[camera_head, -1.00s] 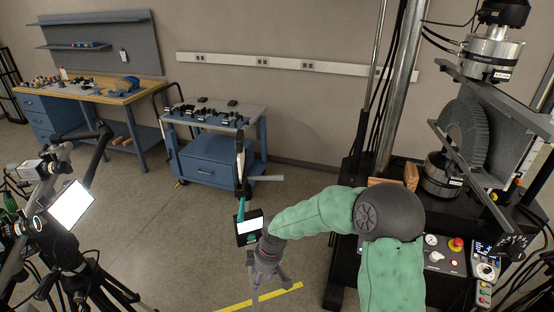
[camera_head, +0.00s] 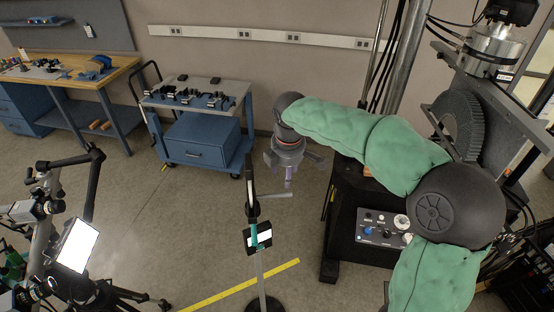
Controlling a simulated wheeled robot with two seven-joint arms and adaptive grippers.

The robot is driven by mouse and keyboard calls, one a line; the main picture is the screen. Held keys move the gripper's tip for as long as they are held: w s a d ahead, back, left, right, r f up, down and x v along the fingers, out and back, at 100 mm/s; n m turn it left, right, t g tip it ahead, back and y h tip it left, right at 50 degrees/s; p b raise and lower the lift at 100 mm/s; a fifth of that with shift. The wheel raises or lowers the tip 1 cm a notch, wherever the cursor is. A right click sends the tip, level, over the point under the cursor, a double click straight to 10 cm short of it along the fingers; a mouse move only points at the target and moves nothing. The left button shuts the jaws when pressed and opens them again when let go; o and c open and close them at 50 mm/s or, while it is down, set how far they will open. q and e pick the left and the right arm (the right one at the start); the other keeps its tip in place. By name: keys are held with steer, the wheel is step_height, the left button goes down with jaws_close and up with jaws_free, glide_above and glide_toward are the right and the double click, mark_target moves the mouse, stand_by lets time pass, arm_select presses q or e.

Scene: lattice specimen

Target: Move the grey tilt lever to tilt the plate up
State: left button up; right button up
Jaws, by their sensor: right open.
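A thin black stand with a pole (camera_head: 262,283) rises from the floor in the middle. A grey bar (camera_head: 277,195), which looks like the tilt lever, sticks out to the right from its upper part. A narrow dark plate (camera_head: 250,185), seen nearly edge-on, stands at the left end of the bar. A teal and black piece with a white face (camera_head: 258,238) sits lower on the stand. My right gripper (camera_head: 291,168) is open and empty, with its fingers spread, just above the bar's right end in the picture. I cannot tell their distance in depth. My left gripper is out of view.
A blue cart (camera_head: 196,140) with small parts stands behind to the left. A workbench (camera_head: 70,78) is farther left. Camera tripods with a bright panel (camera_head: 78,245) are at the lower left. The test machine with its control box (camera_head: 384,228) stands at the right. Floor around the stand is clear.

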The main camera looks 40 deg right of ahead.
mark_target(286, 193)
steer(key=f, duration=0.5)
steer(key=w+f, duration=0.1)
steer(key=f, duration=0.2)
steer(key=shift+d+p, duration=0.3)
steer(key=shift+d, duration=0.1)
steer(key=shift+s+f, duration=0.25)
steer(key=shift+f, duration=0.3)
steer(key=shift+w+d+f, duration=0.1)
steer(key=shift+w+f, duration=0.25)
steer(key=shift+f, duration=0.1)
steer(key=shift+s, duration=0.15)
jaws_close()
